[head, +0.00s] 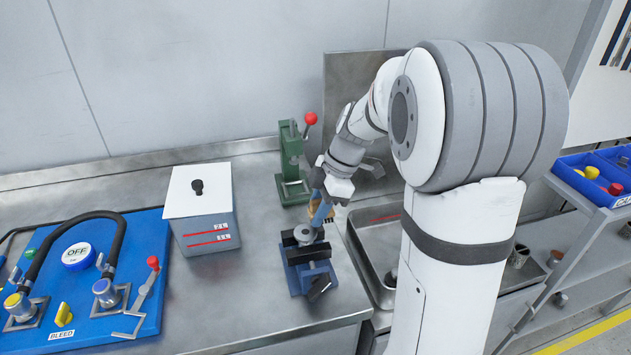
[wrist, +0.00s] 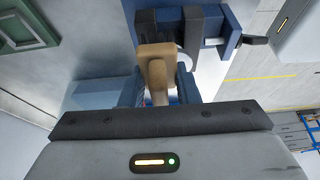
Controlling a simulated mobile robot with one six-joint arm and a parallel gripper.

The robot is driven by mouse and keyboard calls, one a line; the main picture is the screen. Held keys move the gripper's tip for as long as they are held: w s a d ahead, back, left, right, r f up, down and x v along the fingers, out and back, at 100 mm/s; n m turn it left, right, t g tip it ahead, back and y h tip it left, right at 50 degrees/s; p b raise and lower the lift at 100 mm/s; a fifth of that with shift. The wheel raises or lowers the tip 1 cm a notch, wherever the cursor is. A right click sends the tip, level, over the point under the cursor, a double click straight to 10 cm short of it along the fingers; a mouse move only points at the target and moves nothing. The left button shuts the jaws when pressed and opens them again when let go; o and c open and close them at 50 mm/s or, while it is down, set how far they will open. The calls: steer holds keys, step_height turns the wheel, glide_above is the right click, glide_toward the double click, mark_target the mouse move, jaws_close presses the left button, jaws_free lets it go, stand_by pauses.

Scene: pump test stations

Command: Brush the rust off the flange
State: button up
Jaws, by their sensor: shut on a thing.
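My gripper (head: 321,208) points down over the bench and is shut on a brush (head: 328,214) with a tan wooden body and dark bristles. In the wrist view the brush's wooden handle (wrist: 157,75) runs between my blue fingers. The grey round flange (head: 304,235) sits in the dark jaws of a blue vise (head: 308,275). The brush is just above or at the flange's right side; I cannot tell whether the bristles touch it. In the wrist view the brush hides most of the flange. Rust on it is too small to make out.
A green press (head: 291,165) with a red-knobbed lever stands behind the vise. A grey lidded box (head: 205,238) and a blue pump panel (head: 105,330) are to the left. A metal sink tray (head: 365,250) lies right of the vise. Bare bench shows between box and vise.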

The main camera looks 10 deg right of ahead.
mark_target(314, 200)
step_height(314, 200, up, 3)
steer(key=shift+s+f+p, duration=0.15)
steer(key=shift+f+p, duration=0.05)
steer(key=shift+p, duration=0.15)
steer(key=shift+r+p, duration=0.4)
steer(key=shift+r, duration=0.3)
steer(key=shift+r+p, duration=0.75)
steer(key=shift+r, duration=0.75)
